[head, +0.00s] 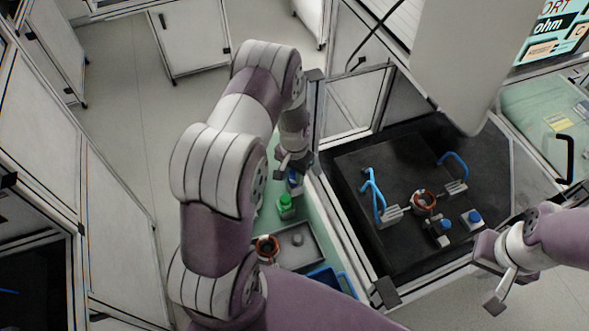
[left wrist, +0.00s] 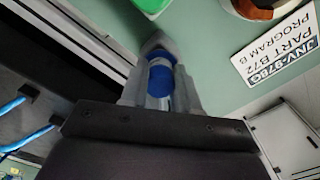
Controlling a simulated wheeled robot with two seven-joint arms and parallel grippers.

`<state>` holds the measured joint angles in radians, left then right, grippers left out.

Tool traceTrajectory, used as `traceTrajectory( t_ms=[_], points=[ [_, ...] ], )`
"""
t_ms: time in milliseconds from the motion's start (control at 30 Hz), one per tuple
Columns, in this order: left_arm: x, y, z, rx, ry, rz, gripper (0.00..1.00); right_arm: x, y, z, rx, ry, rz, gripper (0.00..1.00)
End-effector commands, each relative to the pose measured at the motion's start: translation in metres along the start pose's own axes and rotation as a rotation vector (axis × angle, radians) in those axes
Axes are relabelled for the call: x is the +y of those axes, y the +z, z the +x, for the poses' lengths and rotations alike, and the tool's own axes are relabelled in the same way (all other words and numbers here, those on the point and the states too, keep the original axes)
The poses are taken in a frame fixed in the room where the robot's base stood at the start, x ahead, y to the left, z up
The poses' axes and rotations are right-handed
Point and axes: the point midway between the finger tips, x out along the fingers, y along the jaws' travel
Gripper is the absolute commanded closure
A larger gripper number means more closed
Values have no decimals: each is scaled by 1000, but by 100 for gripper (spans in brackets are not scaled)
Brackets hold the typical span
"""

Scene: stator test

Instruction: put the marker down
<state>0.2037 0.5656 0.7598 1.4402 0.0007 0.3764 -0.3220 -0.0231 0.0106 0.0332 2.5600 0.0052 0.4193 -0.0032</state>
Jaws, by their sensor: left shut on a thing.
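The marker (left wrist: 160,80) is blue and sits between the fingers of my left gripper (left wrist: 160,95) in the left wrist view. In the head view a bit of blue marker (head: 294,181) shows below my left gripper (head: 293,165), over the green bench strip. The gripper is shut on it. Whether the marker's tip touches the bench is hidden. My right gripper (head: 492,275) is at the lower right of the head view, away from the marker; its finger gap is not clear.
A green-capped item (head: 286,204) stands close by on the bench. Beyond it are a grey tray (head: 305,248), a copper ring (head: 267,247) and a blue bin (head: 325,280). A black test bay (head: 350,190) with blue cables lies right. A printed card (left wrist: 275,45) shows in the wrist view.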

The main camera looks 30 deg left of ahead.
Motion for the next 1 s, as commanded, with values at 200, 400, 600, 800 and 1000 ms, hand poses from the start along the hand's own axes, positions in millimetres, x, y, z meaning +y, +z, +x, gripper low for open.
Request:
traceTrajectory(
  t_ms=[200, 400, 600, 800, 1000],
  points=[
    [0, -1, 4, 2, -1, 0, 99, 0, 0, -1, 0, 0, 0, 100],
    [0, -1, 9, 1, 0, -1, 99, 0, 1, 4, 0, 0, 0, 100],
    [0, -1, 12, 1, 0, -1, 56, 0, 1, 6, 0, 0, 0, 100],
    [0, -1, 12, 1, 0, -1, 44, 0, 1, 6, 0, 0, 0, 100],
    [0, -1, 4, 2, -1, -1, 44, 0, 0, 0, 0, 0, 0, 100]
  ],
)
